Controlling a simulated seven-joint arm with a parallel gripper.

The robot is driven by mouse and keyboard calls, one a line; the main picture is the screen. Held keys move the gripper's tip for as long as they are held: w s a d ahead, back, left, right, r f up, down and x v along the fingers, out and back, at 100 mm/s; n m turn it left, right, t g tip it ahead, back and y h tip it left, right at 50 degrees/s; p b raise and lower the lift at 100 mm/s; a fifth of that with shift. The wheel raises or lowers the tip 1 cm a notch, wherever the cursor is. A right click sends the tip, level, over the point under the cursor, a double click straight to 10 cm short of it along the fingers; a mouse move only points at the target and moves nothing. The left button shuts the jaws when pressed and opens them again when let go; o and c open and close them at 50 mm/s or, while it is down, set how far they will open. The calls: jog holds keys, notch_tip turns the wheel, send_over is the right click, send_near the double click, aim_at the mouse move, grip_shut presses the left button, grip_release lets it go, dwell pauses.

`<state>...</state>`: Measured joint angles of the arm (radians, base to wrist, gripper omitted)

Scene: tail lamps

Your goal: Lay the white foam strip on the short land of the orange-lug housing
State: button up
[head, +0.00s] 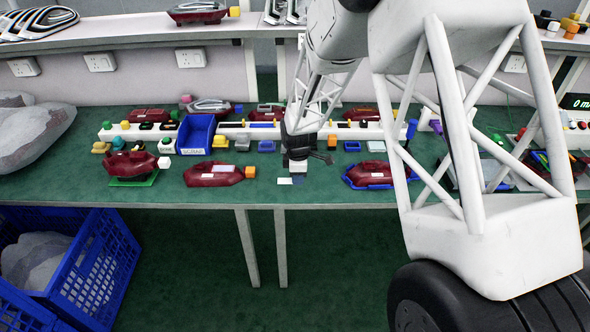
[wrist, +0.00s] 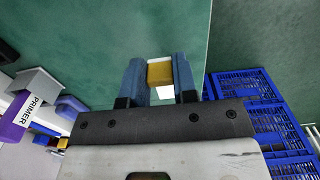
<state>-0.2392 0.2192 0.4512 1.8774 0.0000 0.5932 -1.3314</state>
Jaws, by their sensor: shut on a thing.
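My gripper (head: 299,160) hangs over the front part of the green bench. In the wrist view my gripper (wrist: 160,78) is shut on a small piece (wrist: 160,73) with an ochre face and a white edge. It shows as a white block (head: 299,167) in the head view and looks like the white foam strip. The orange-lug housing (head: 208,176) is dark red, with an orange block (head: 250,172) at its right end and a pale patch on top. It lies left of my gripper, apart from it. Its short land is too small to make out.
A white card (head: 285,181) lies flat just below my gripper. A red housing in a blue tray (head: 368,185) is to the right; another on a green tray (head: 136,181) is far left. A blue bin (head: 196,135) and several small parts stand behind. The front edge is close.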

jog(key=s+d, duration=0.2)
jog(key=s, duration=0.8)
jog(key=shift+d+r, duration=0.2)
jog(key=shift+r, duration=0.25)
jog(key=shift+w, duration=0.1)
dwell(0.5)
jog(key=shift+o, duration=1.4)
jog(key=c, duration=0.3)
jog(key=shift+c, duration=0.2)
jog(key=w+a+r, duration=0.2)
jog(key=w+a, duration=0.6)
jog(key=a, duration=0.5)
jog(key=w+a+r, duration=0.3)
jog(key=w+a, duration=0.6)
jog(key=a, duration=0.3)
jog(key=shift+w+a+r, duration=0.15)
jog(key=shift+a+r, duration=0.2)
jog(key=shift+a, duration=0.05)
